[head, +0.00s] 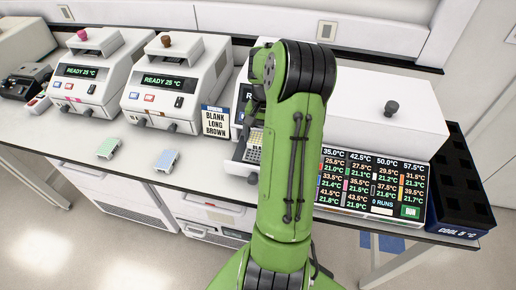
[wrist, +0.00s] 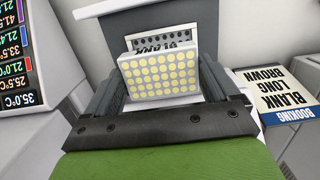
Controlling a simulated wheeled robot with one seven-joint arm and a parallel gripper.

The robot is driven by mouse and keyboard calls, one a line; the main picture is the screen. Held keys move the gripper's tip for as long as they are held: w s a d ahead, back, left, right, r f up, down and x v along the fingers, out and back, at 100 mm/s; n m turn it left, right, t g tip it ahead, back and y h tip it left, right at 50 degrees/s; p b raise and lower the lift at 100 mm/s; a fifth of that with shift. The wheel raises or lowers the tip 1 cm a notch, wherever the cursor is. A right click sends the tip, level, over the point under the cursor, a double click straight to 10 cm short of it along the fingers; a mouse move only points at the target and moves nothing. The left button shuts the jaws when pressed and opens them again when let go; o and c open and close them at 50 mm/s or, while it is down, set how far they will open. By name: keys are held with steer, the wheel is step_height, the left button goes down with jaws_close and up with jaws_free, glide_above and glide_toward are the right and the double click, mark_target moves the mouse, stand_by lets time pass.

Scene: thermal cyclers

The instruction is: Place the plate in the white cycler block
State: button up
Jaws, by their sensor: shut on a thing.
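A pale plate with rows of yellowish wells (wrist: 160,76) is in the wrist view, between the two dark fingers of my gripper (wrist: 161,82). My gripper is shut on it and it stands tilted toward the camera. Just beyond it is a pale panel with a row of dark holes and upside-down "BLANK" lettering (wrist: 165,41).
Two white cyclers reading READY 25 °C (head: 88,72) (head: 172,82) stand at left. A green plate (head: 108,148) and a blue plate (head: 167,160) lie on the bench. A booking sign (head: 215,122) stands beside the drawer. A large cycler with a temperature screen (head: 370,182) and a dark rack (head: 458,190) are at right.

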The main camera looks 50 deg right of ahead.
mark_target(260, 155)
steer(key=f, duration=0.5)
steer(key=shift+w, duration=0.35)
steer(key=shift+f, duration=0.25)
steer(key=shift+s, duration=0.15)
steer(key=shift+f+b, duration=0.2)
steer(key=shift+b, duration=0.1)
steer(key=o, duration=0.9)
steer(key=shift+r, duration=0.1)
steer(key=shift+c, duration=0.2)
steer(key=r, duration=0.4)
steer(key=r+p, duration=0.1)
steer(key=r, duration=0.3)
steer(key=d+r+p, duration=0.1)
steer(key=r, duration=0.3)
steer(key=shift+w+d+r, duration=0.1)
steer(key=shift+w+r, duration=0.1)
steer(key=shift+w, duration=0.15)
